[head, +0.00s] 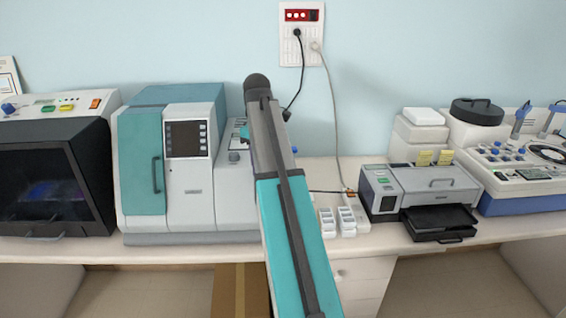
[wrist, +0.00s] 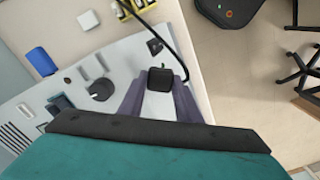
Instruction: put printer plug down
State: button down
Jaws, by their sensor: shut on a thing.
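The printer plug (wrist: 160,78) is a small black block between the two grey-purple fingers of my gripper (wrist: 160,95) in the wrist view. My gripper is shut on it, above the pale grey top of a machine. A black cord (wrist: 170,40) runs past the right finger; its join to the plug is not clear. In the head view my own arm hides the gripper and plug. The printer (head: 425,190) stands on the bench at the right, with a thin dark cord running from its left side behind my arm.
A white power strip (head: 363,216) lies left of the printer. A wall outlet (head: 301,50) holds a black and a grey plug, with cords hanging down. A white and teal machine (head: 185,165) stands left of my arm. Bare bench (head: 320,172) shows right of my arm.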

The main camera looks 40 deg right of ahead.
jog(key=w+a+f+b, duration=0.1)
jog(key=a+f+b, duration=0.1)
jog(key=a+f, duration=0.5)
jog(key=w+a+f+n+b, duration=0.1)
jog(key=a+f, duration=0.6)
jog(key=a, duration=0.7)
jog(key=w+a+f+b, duration=0.2)
jog(key=a+f+b, duration=0.2)
jog(key=a+f, duration=0.4)
jog(key=shift+w+a, duration=0.35)
jog(key=shift+a, duration=0.95)
